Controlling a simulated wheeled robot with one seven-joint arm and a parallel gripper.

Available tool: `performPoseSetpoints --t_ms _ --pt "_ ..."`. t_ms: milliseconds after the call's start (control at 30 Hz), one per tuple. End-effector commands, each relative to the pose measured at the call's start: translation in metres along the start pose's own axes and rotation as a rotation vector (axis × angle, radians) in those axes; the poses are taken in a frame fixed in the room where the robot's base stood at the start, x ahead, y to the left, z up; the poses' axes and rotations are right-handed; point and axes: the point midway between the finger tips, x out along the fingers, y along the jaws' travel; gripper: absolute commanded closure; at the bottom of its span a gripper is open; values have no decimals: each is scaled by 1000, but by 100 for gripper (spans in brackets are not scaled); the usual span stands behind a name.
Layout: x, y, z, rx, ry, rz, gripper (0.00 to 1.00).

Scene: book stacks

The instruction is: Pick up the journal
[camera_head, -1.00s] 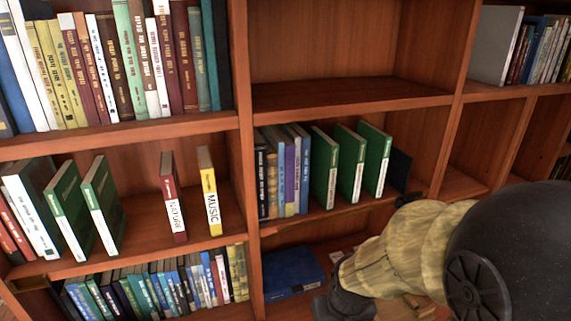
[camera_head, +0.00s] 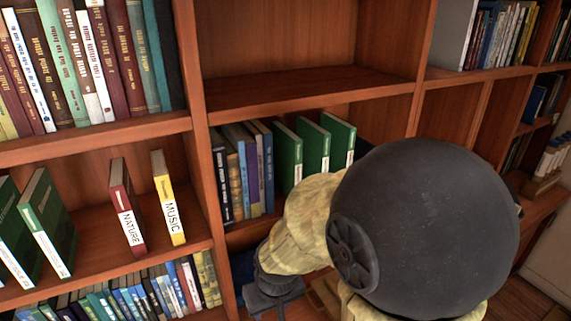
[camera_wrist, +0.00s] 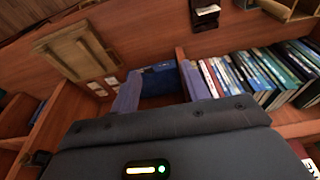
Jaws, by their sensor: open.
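No title reading "journal" is legible, so I cannot tell for certain which book it is. A blue book (camera_wrist: 160,82) lies flat in the lower middle compartment. In the head view only a sliver of it (camera_head: 241,268) shows, the rest being hidden by my arm. My gripper (camera_wrist: 163,88) is open and empty. Its two fingers stand apart, and the blue book shows between and beyond them in the wrist view. In the head view my gripper (camera_head: 274,292) is low at the front of that compartment, and its fingers are not clear.
A wooden frame-like object (camera_wrist: 75,52) is left of the fingers in the wrist view. A row of books (camera_wrist: 260,75) stands to the right beyond an upright divider. Above, green books (camera_head: 313,147) stand on the middle shelf. NATURE (camera_head: 126,210) and MUSIC (camera_head: 168,200) stand left.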

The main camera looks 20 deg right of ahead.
Motion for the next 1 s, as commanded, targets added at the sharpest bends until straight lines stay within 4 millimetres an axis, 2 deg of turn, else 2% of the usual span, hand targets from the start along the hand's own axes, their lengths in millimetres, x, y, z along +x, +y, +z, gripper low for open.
performPoseSetpoints --t_ms 167,333,467,700,833,1000 --pt "4 16 -18 17 85 26 55" --pt "4 62 -60 59 296 86 55" --pt "-4 99 -93 73 492 123 55" --pt "-36 153 -133 65 837 134 55" --pt "-58 172 -142 43 1010 106 55" --pt "-88 188 -141 7 1209 39 55"
